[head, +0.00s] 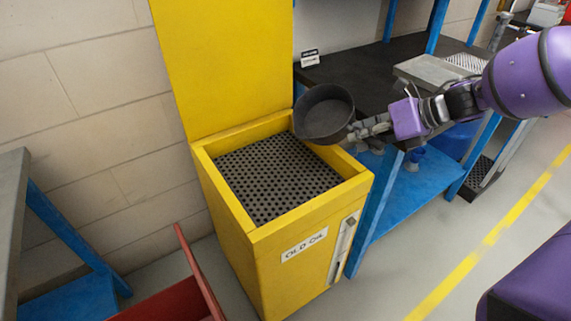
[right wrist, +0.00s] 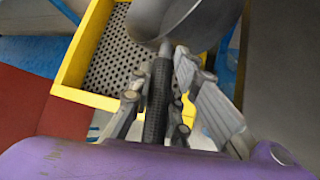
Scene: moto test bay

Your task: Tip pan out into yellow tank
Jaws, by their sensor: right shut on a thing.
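The dark round pan (head: 324,114) is held at the back right corner of the yellow tank (head: 262,238), partly over its grate. It looks tilted, with its open side turned partly toward the head camera; I cannot make out any contents. My right gripper (head: 372,127) is shut on the pan's handle. The tank has a black perforated grate (head: 275,178) and an "OLD OIL" label. My left gripper is not in view.
The tank's raised yellow lid (head: 225,60) stands behind it. A blue-framed bench with a dark top (head: 365,70) stands close on the right. A red tray or cart (head: 170,300) is at the front left, and a grey-topped bench (head: 12,215) at the far left.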

